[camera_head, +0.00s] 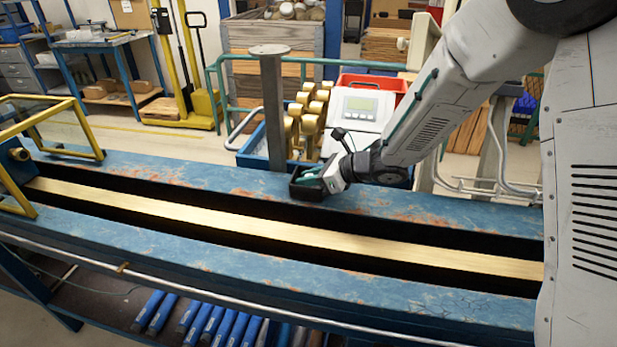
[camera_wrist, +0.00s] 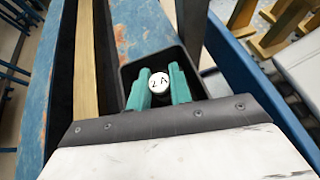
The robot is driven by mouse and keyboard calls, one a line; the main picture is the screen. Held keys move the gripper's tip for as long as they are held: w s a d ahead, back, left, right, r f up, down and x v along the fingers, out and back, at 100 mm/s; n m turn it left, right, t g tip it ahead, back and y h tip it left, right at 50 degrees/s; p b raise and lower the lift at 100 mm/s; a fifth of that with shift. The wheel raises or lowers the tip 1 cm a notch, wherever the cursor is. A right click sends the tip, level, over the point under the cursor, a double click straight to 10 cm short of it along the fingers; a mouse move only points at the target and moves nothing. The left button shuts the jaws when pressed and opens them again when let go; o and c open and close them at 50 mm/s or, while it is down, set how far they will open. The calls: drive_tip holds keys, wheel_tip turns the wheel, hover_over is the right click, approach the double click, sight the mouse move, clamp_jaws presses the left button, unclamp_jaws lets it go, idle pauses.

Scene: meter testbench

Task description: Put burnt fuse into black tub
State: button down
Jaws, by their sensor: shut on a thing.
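The black tub (camera_head: 310,190) stands on the far blue rail of the bench, just in front of a grey post. My gripper (camera_head: 322,178) is at the tub, with its fingertips over or inside the opening; the exact depth is hard to tell. In the wrist view my gripper's two green fingers (camera_wrist: 160,88) are shut on the fuse (camera_wrist: 159,82). The fuse shows a round white end with dark marking "2 A". The tub's walls (camera_wrist: 190,62) surround the fingers and the fuse in that view. The fuse's lower part is hidden.
The blue bench (camera_head: 150,172) has a long brass-coloured strip (camera_head: 270,230) in a dark channel. The grey post (camera_head: 273,110) rises close behind the tub. A grey meter box (camera_head: 360,115) and several brass parts (camera_head: 312,105) stand behind. A yellow-framed guard (camera_head: 50,130) is at the left.

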drive_tip(key=c, duration=1.5)
unclamp_jaws()
drive_tip(key=shift+f, duration=0.1)
drive_tip(key=shift+c, duration=0.2)
drive_tip(key=shift+s+d+r, duration=0.1)
drive_tip(key=shift+d+r, duration=0.2)
drive_tip(key=v, duration=1.1)
drive_tip(key=shift+d, duration=0.2)
drive_tip(key=shift+r, duration=0.15)
